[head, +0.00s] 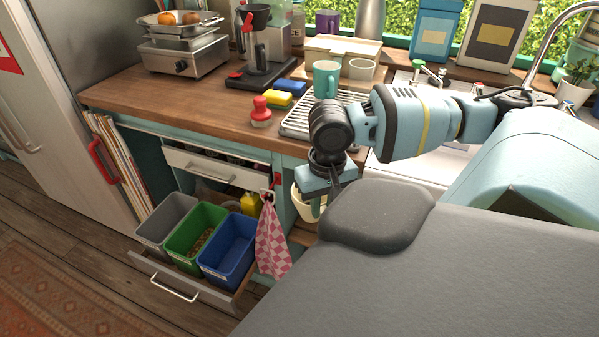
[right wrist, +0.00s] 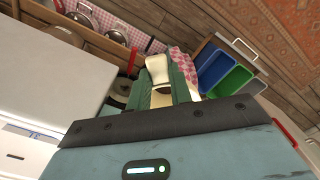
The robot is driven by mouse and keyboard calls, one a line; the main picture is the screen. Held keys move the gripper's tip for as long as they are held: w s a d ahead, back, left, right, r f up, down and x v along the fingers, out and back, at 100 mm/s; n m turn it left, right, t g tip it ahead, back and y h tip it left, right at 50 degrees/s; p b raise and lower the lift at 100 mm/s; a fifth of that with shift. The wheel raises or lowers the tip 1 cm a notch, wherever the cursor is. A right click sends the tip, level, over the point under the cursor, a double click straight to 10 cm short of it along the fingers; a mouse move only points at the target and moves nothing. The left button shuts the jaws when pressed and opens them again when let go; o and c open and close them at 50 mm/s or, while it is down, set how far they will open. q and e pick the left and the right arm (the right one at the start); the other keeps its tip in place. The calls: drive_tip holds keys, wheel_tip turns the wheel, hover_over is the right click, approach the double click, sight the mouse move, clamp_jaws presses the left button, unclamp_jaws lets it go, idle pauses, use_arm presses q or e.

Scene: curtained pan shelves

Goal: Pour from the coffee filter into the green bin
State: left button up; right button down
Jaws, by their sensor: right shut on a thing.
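The green bin (head: 182,257) stands in a pulled-out drawer, between a grey bin and a blue bin. Some brown bits lie inside it. It also shows in the right wrist view (right wrist: 232,83). My right gripper (head: 317,204) is at the counter's front, right of the bins. It is shut on a cream-coloured thing, apparently the coffee filter (head: 304,206), partly hidden behind the gripper and my body. The filter's pale part shows between the fingers in the right wrist view (right wrist: 157,68). Its contents are not visible. My left gripper is not in view.
The grey bin (head: 152,240) and blue bin (head: 222,270) flank the green one. A checked towel (head: 272,243) hangs between the bins and my right gripper. The coffee machine (head: 270,52), red-knobbed object (head: 261,112) and teal mug (head: 326,78) stand on the counter.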

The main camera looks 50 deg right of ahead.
drive_tip(key=w+a+n, duration=0.2)
drive_tip(key=a+n, duration=0.1)
drive_tip(key=a, duration=0.6)
drive_tip(key=w+a+r+n, duration=0.1)
drive_tip(key=w+a+n, duration=0.1)
drive_tip(key=a, duration=0.8)
drive_tip(key=shift+w+a+r+n, duration=0.15)
drive_tip(key=shift+w+r+n, duration=0.15)
drive_tip(key=shift+n, duration=0.3)
